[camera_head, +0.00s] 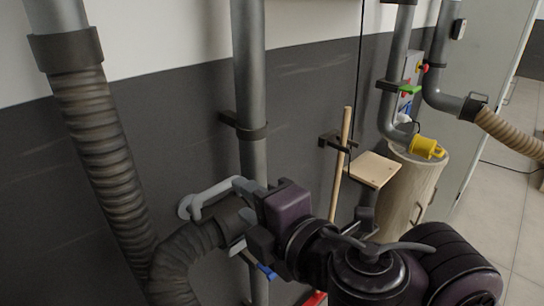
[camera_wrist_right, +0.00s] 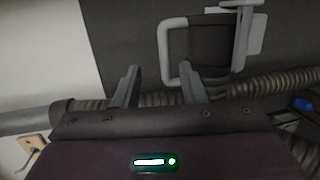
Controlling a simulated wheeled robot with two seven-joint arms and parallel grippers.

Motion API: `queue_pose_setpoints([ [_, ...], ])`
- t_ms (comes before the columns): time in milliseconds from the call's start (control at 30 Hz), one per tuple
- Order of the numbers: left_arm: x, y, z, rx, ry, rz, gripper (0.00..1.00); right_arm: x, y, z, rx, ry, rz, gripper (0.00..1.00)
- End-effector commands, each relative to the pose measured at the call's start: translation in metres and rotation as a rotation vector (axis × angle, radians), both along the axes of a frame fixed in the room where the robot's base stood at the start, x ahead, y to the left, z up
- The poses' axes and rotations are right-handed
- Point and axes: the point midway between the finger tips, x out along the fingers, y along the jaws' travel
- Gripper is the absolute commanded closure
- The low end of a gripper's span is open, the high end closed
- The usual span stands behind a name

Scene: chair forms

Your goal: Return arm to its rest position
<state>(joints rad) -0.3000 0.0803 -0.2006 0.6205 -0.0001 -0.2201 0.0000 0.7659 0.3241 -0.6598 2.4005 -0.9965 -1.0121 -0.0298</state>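My right arm comes in from the bottom right of the head view. Its dark purple gripper (camera_head: 240,214) points left toward the wall, close to a grey duct fitting. In the wrist view the two grey fingers of the right gripper (camera_wrist_right: 159,72) stand apart with nothing between them. A light grey bent handle (camera_head: 205,193) lies just beyond the fingers, and it also shows in the wrist view (camera_wrist_right: 164,50). I cannot tell whether the fingers touch the fitting. My left gripper is not in view.
A ribbed hose (camera_head: 98,135) and a vertical grey pipe (camera_head: 250,80) run along the dark wall near the arm. A wooden stick (camera_head: 341,160), a small wooden board (camera_head: 373,169) and a barrel-like bin (camera_head: 412,190) stand behind.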

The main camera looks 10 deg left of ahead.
Motion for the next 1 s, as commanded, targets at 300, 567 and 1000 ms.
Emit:
queue_pose_setpoints([
  [300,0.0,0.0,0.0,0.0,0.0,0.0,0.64,0.029,-0.042,-0.038,0.296,0.329,-0.252,0.62],
  [567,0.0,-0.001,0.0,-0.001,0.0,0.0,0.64,0.042,-0.136,-0.146,0.592,0.799,-0.738,0.62],
  [1000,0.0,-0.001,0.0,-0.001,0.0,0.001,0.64,-0.049,-0.249,-0.298,0.748,1.28,-1.412,0.62],
])
